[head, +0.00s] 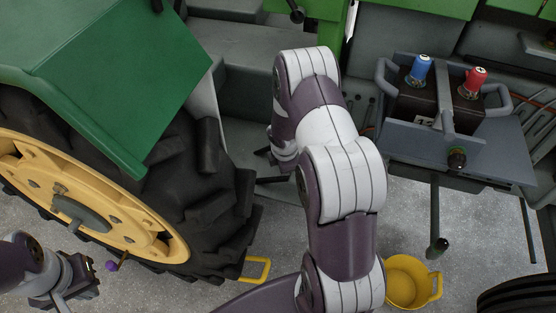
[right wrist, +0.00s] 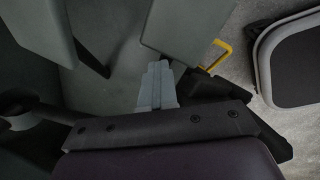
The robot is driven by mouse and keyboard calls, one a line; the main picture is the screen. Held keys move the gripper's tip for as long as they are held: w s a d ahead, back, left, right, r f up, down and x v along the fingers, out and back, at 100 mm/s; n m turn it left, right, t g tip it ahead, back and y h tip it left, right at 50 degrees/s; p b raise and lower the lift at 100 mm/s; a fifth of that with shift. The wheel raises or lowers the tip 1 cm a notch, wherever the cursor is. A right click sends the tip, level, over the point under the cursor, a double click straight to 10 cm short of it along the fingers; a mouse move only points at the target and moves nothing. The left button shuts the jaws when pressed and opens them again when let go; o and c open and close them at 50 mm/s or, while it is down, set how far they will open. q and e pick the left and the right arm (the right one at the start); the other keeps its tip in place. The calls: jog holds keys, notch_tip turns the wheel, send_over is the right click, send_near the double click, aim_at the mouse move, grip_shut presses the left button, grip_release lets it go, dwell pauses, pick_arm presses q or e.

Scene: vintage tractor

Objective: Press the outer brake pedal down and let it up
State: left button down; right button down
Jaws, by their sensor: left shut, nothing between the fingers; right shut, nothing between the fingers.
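In the right wrist view my right gripper (right wrist: 157,85) is shut and empty, its pale fingertips beside a flat grey plate (right wrist: 172,30). My left gripper (head: 88,280) is shut and empty at the lower left, near the wheel.
The big rear tyre (head: 215,220) with its yellow rim and the green fender (head: 110,75) stand at left. A lever box with blue (head: 421,64) and red (head: 475,77) knobs is at right. A yellow bucket (head: 405,282) is on the grey floor.

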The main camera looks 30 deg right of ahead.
jog(key=shift+s, duration=0.1)
dwell(0.5)
jog(key=shift+w+a+r+p, duration=0.2)
jog(key=shift+w+r+p, duration=0.1)
jog(key=shift+r+p, duration=0.4)
jog(key=w+a+r+p, duration=0.1)
jog(key=w+r+p, duration=0.1)
jog(key=p, duration=0.1)
jog(key=w+a+r+p, duration=0.1)
jog(key=r+p, duration=0.1)
jog(key=shift+a, duration=0.3)
jog(key=shift+w+r, duration=0.1)
jog(key=w+a+r+p, duration=0.1)
jog(key=p, duration=0.1)
jog(key=w+a+r+p, duration=0.1)
jog(key=r+p, duration=0.1)
jog(key=shift+w+a+r, duration=0.15)
jog(key=shift+w+r, duration=0.05)
jog(key=shift+w, duration=0.05)
